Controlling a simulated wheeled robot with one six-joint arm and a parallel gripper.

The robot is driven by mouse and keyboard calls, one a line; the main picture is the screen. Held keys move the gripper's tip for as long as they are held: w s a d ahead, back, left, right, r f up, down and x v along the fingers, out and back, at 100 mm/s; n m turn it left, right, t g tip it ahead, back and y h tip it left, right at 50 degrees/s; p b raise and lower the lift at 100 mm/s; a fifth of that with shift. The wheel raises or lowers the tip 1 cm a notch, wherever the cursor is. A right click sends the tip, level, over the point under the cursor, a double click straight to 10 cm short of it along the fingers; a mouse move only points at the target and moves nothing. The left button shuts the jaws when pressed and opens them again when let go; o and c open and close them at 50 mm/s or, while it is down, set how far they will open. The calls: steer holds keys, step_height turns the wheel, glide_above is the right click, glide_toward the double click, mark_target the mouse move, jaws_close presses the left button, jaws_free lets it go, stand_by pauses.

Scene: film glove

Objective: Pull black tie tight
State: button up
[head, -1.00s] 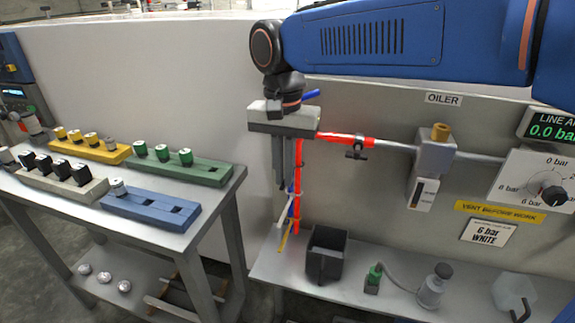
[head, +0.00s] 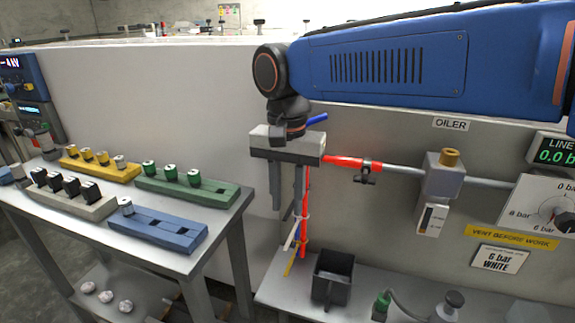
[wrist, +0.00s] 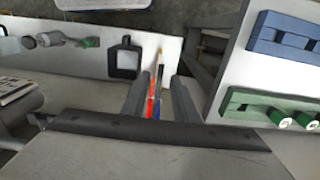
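My gripper (head: 287,208) hangs fingers-down beside the red hose (head: 304,205) in the head view. Its two fingers are apart, with a gap between them and nothing visibly clamped. In the wrist view my gripper (wrist: 162,82) shows the red hose (wrist: 151,100) and a blue strand (wrist: 157,112) between or just beyond the fingers. A white tie tail (head: 290,236) and a yellow tie tail (head: 290,264) stick out from the lower hose. I cannot clearly make out the black tie; a small dark strip beyond the fingertips in the wrist view is too small to identify.
A black open bin (head: 333,280) stands on the shelf below the hose. A cart (head: 215,255) with yellow, green, white and blue blocks is at left. The oiler (head: 445,175) and pressure dial (head: 555,215) are on the panel at right.

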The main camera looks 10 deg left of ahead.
mark_target(287, 214)
step_height(287, 214, up, 17)
steer(key=shift+f, duration=0.15)
stand_by(0.5)
